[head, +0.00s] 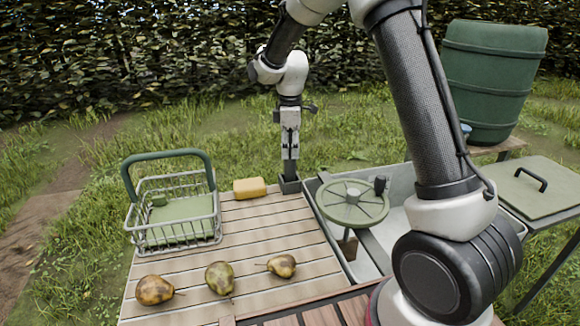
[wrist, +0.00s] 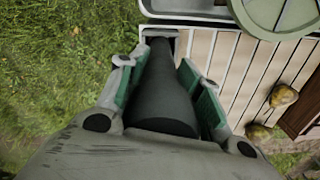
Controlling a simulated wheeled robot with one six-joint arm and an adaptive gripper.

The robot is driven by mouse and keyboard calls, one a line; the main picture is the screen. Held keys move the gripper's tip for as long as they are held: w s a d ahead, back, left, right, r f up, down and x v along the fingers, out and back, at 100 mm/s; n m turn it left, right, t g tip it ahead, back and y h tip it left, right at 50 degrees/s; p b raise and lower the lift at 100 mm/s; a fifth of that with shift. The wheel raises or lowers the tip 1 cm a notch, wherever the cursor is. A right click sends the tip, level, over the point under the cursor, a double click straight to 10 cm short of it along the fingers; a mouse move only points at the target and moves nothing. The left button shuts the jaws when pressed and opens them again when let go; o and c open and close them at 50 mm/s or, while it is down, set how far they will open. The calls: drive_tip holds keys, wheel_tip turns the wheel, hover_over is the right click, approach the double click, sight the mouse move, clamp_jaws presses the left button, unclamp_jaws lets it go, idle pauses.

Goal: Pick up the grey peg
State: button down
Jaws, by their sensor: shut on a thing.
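The grey peg (wrist: 165,95) is a dark, tapered cylinder that stands upright between the green-lined fingers of my gripper (wrist: 163,72). My gripper (head: 290,145) is shut on it and points straight down at the far right corner of the slatted table. In the head view the lower part of the peg (head: 290,168) shows below the fingers. Its lower end meets a small dark square holder (head: 289,185), which also shows at the top of the wrist view (wrist: 160,33). I cannot tell how deep the peg sits in it.
A wire basket (head: 132,236) with a green handle and a yellow block (head: 250,187) stand left of the holder. Three pears (head: 155,290) lie along the table's near side. A grey basin (head: 362,268) with a green spoked wheel (head: 352,203) is close on the right.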

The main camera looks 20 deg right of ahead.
wheel_tip(320, 180, up, 17)
idle(1.3)
